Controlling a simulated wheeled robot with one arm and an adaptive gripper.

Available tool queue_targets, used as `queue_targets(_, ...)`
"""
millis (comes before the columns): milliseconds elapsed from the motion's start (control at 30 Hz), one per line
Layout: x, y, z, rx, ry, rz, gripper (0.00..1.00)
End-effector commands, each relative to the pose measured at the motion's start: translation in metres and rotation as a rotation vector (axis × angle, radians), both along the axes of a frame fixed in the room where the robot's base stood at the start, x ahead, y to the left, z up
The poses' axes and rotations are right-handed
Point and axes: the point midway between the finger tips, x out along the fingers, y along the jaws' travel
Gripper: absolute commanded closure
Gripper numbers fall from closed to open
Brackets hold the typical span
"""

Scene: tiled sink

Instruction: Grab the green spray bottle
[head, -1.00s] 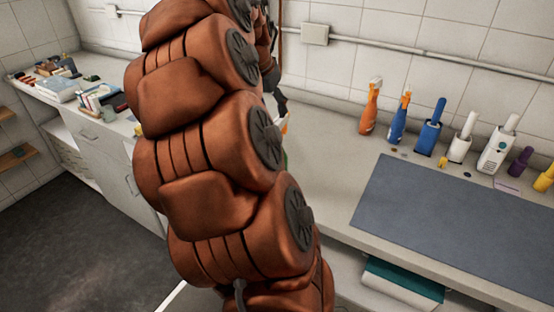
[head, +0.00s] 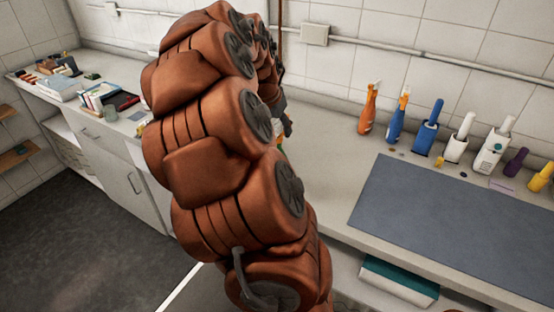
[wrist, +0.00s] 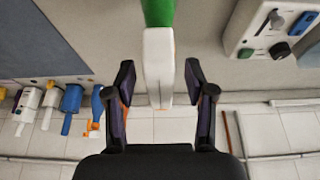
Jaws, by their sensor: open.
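The green spray bottle (wrist: 158,55) shows in the wrist view, with a green part at the top edge and a white part pointing down between my fingers. My gripper (wrist: 158,76) is open, with one dark finger on each side of the white part. Gaps show between each finger and the bottle. In the head view my arm hides most of the gripper and nearly all of the bottle.
On the counter at right stand two orange-topped spray bottles, one orange (head: 368,110) and one blue (head: 397,120), plus several other bottles. A grey mat (head: 450,220) lies in front. A wall box (head: 315,34) and pipe run behind.

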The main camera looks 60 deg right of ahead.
Motion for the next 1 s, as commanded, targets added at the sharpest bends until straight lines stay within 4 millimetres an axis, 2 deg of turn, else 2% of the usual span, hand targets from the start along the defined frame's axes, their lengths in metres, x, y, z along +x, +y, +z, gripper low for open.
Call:
queue_targets(100, 0.0001, 0.0001, -0.0001, 0.0, 0.0, 0.0, 0.47)
queue_targets(600, -0.0001, 0.0, -0.0002, 0.0, 0.0, 0.0, 0.99)
queue_targets(1000, -0.0001, 0.0001, -0.0003, 0.0, 0.0, 0.0, 1.0)
